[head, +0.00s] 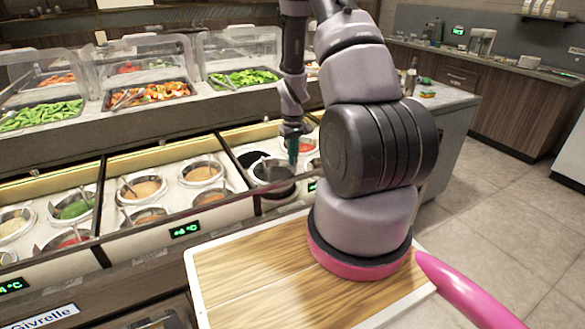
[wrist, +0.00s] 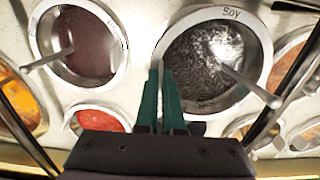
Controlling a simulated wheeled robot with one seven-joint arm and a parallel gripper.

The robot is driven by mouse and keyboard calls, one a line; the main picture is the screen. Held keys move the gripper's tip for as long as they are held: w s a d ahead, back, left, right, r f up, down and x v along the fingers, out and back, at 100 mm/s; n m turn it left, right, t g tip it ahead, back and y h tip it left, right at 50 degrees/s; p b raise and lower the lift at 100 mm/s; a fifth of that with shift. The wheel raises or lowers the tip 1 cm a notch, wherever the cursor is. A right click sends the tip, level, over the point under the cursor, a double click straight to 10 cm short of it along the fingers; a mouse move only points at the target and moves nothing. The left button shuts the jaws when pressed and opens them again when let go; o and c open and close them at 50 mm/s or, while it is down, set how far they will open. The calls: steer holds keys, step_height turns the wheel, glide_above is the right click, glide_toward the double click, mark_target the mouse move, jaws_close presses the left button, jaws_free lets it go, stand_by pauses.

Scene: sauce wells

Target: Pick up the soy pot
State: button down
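The soy pot (head: 274,171) is a round metal pot with dark liquid and a spoon in it. In the wrist view its pale rim reads "Soy", and the pot (wrist: 205,85) looks larger than its neighbours. My gripper (head: 293,150) has teal fingers pointing down at the pot's rim. In the wrist view the fingers (wrist: 161,70) are close together with the left part of the rim between them. In the head view the pot's side shows in front of the counter edge, so it appears raised. A dark opening (head: 249,157) shows just left of it.
A pot of dark brown sauce (wrist: 88,45) is left of the soy pot; a red sauce (wrist: 103,120) lies below it. Several other sauce pots fill the wells. A wooden board (head: 245,285) lies in front. Clear lidded salad trays (head: 150,94) stand behind.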

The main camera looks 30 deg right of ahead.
step_height(320, 180, up, 13)
steer(key=shift+f, duration=0.15)
stand_by(0.6)
steer(key=shift+r, duration=1.05)
